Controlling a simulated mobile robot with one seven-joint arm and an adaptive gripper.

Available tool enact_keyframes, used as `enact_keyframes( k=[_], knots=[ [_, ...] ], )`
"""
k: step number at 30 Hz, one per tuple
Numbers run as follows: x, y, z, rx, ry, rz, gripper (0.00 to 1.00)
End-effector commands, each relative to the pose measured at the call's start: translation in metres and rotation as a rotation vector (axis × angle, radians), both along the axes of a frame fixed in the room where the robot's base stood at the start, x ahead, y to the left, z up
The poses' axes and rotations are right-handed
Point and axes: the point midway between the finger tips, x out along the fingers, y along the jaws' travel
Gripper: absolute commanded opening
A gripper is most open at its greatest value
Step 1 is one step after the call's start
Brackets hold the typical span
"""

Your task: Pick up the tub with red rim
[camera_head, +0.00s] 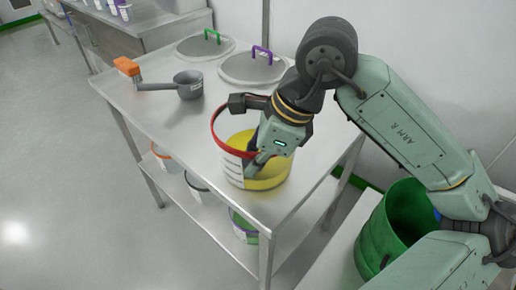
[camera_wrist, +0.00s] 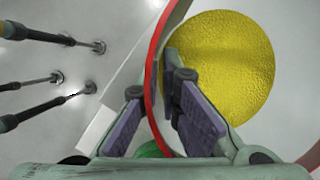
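The tub with red rim (camera_head: 234,171) stands on the steel table, with a white label on its side and yellow material (camera_wrist: 225,65) inside. In the wrist view its red rim (camera_wrist: 151,95) runs between the two fingers of my gripper (camera_wrist: 157,88). One finger is outside the wall and the other inside, above the yellow material. Gaps show between the fingers and the rim, so the gripper looks open around it. In the head view my gripper (camera_head: 256,163) reaches down into the tub, and part of the rim is hidden behind my arm.
Lids with green (camera_head: 205,46) and purple (camera_head: 254,68) handles lie at the table's back. Several tubs sit on the lower shelf (camera_head: 185,187). A green drum (camera_head: 392,225) stands right.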

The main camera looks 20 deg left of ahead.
Motion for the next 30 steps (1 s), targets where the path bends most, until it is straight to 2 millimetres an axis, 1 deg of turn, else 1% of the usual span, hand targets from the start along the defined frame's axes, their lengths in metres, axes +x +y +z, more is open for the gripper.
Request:
enact_keyframes(
  k=[20,26,30],
  knots=[
    [0.001,0.0,0.003,0.002,-0.003,-0.001,0.0],
    [0.001,0.0,0.017,0.001,-0.004,-0.002,0.0],
    [0.001,0.0,0.036,0.001,-0.004,-0.002,0.0]
  ],
)
